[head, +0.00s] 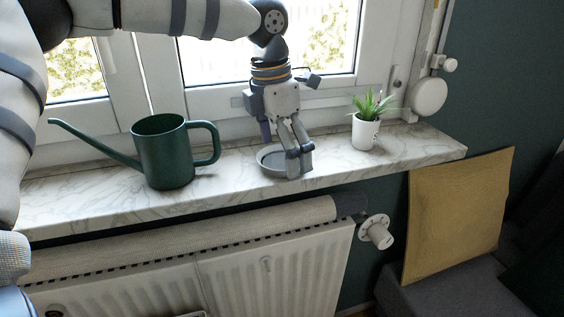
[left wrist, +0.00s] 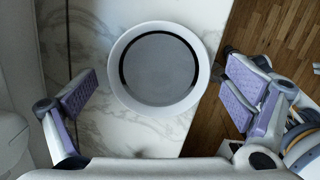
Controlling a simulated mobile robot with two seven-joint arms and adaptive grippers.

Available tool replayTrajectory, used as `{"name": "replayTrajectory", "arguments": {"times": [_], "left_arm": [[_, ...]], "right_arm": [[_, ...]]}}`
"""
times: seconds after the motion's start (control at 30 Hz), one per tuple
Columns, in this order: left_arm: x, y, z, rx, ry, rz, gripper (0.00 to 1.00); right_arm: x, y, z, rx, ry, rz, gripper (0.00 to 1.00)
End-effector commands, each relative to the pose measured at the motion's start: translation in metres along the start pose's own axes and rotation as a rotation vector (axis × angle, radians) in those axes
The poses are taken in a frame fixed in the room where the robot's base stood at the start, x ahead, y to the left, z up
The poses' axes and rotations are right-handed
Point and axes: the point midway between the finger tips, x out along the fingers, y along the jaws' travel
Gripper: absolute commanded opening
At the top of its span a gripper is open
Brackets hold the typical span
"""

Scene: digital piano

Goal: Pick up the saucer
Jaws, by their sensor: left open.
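The saucer (head: 270,160) is a shallow round grey dish with a pale rim. It lies on the marble windowsill near its front edge. My left gripper (head: 299,160) is over the saucer in the head view and hides part of its right side. In the left wrist view the saucer (left wrist: 160,68) lies whole between and beyond the two fingers. The left gripper (left wrist: 160,98) is open and empty, its purple pads apart on either side of the saucer. My right gripper is not in view.
A green watering can (head: 163,155) stands left of the saucer on the windowsill (head: 340,168). A small potted plant (head: 366,130) stands to the right. The window is close behind; a radiator (head: 270,265) is below the sill. A yellow cushion (head: 455,215) is at the right.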

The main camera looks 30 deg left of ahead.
Motion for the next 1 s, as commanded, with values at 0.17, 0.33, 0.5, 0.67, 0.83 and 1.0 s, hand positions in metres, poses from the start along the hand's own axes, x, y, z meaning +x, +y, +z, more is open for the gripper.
{"name": "replayTrajectory", "arguments": {"times": [0.17, 0.33, 0.5, 0.67, 0.83, 1.0], "left_arm": [[-0.001, 0.0, 0.0, 0.0, -0.002, 0.001, 0.96], [-0.001, 0.0, 0.0, 0.0, -0.001, 0.001, 0.57], [0.0, 0.0, 0.0, 0.0, 0.0, 0.001, 0.46], [0.0, 0.0, 0.0, 0.0, 0.0, 0.001, 0.46], [-0.002, 0.0, 0.0, 0.0, 0.001, 0.001, 0.46], [-0.014, 0.001, 0.002, -0.001, -0.001, 0.003, 0.46]], "right_arm": [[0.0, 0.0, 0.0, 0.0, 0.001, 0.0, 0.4], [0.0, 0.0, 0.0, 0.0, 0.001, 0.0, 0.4], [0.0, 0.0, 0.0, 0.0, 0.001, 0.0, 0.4], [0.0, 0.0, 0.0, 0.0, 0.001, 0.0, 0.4], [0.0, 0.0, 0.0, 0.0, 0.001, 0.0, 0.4], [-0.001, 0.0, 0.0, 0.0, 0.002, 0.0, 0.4]]}}
